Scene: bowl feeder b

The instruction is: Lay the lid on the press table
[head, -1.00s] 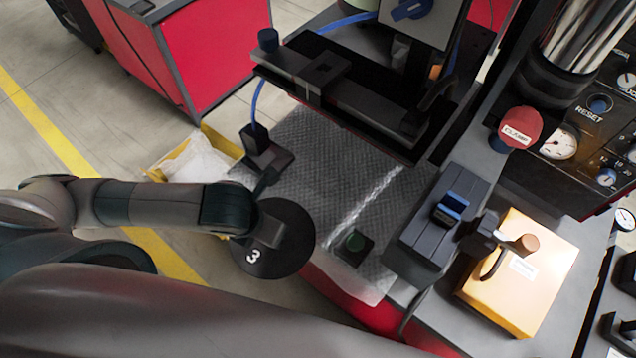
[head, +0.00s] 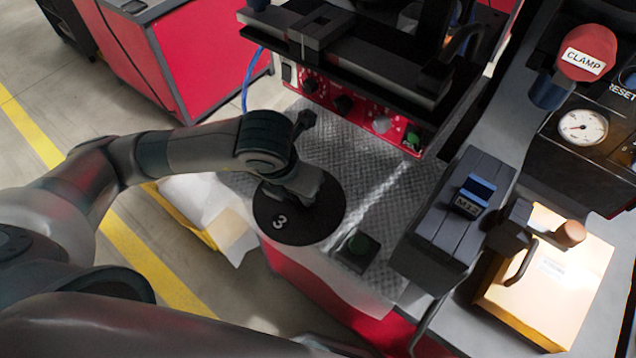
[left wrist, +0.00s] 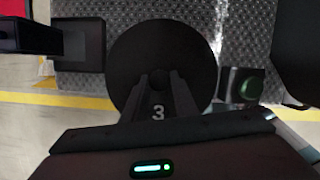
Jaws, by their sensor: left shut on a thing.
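The lid is a flat black disc (head: 291,229) marked with a white 3. My left gripper (head: 306,190) is shut on the lid near its middle, from above. The press table (head: 347,140) is a grey patterned metal plate. In the head view the lid overlaps the table's near left edge; I cannot tell whether it touches the plate. In the left wrist view the lid (left wrist: 162,60) fills the middle, with the gripper (left wrist: 158,85) reaching onto it over the 3 and the plate behind. My right gripper is not in view.
A box with a green button (head: 358,247) stands on the plate's near edge, right of the lid. A dark block with a blue part (head: 475,195) and a yellow box (head: 545,285) are farther right. A black press frame (head: 370,65) spans the back.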

